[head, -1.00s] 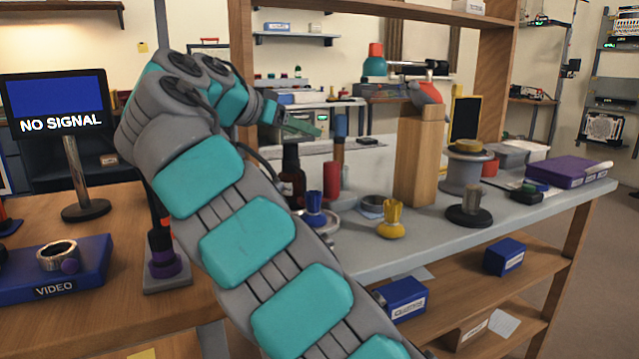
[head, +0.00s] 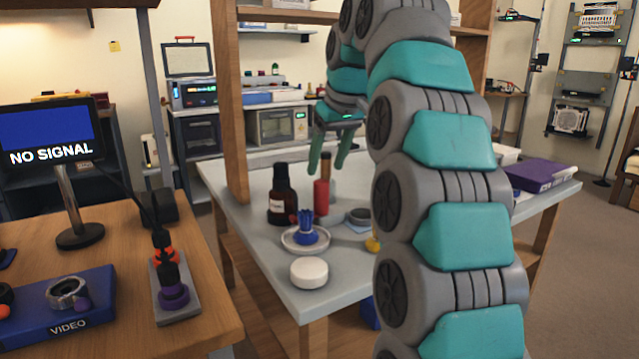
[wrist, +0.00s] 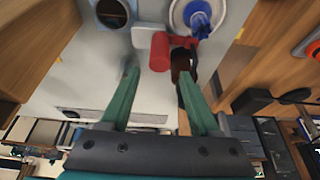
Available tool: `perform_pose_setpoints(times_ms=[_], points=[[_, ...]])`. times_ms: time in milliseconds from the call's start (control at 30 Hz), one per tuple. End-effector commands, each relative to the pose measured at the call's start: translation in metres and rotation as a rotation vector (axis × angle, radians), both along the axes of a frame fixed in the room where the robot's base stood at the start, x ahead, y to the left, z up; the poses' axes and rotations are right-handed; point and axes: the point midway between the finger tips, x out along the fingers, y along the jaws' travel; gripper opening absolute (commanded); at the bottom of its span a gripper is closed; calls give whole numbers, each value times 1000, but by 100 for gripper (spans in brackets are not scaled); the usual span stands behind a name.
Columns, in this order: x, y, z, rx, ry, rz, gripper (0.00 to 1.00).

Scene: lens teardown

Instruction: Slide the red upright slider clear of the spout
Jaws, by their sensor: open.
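The red slider (head: 321,197) stands upright on the grey bench, beside a dark bottle (head: 282,195). A brown post (head: 326,168) shows just above it. In the wrist view the red slider (wrist: 160,52) lies ahead of the fingers, with a red piece reaching right from it. My gripper (head: 328,166) is open and points down, its green fingers above and around the line of the slider's top. The wrist view shows the open fingers (wrist: 158,76) with nothing held. I cannot make out which part is the spout.
A blue fitting (head: 306,228) sits on a white dish (head: 306,248) in front of the slider. A white round puck (head: 309,272) lies near the bench's front edge. The dark bottle stands close on the left. My arm hides the bench's right part.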

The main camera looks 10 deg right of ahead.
Motion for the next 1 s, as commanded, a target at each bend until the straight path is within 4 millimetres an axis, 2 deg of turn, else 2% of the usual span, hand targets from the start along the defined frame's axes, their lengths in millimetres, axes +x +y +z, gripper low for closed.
perform_pose_setpoints(times_ms=[67,500,933,1000], points=[[4,2,-17,-1,5,0,62],[20,7,-53,-3,1,-3,62],[23,8,-60,-3,0,-3,62],[23,8,-60,-3,0,-3,57]])
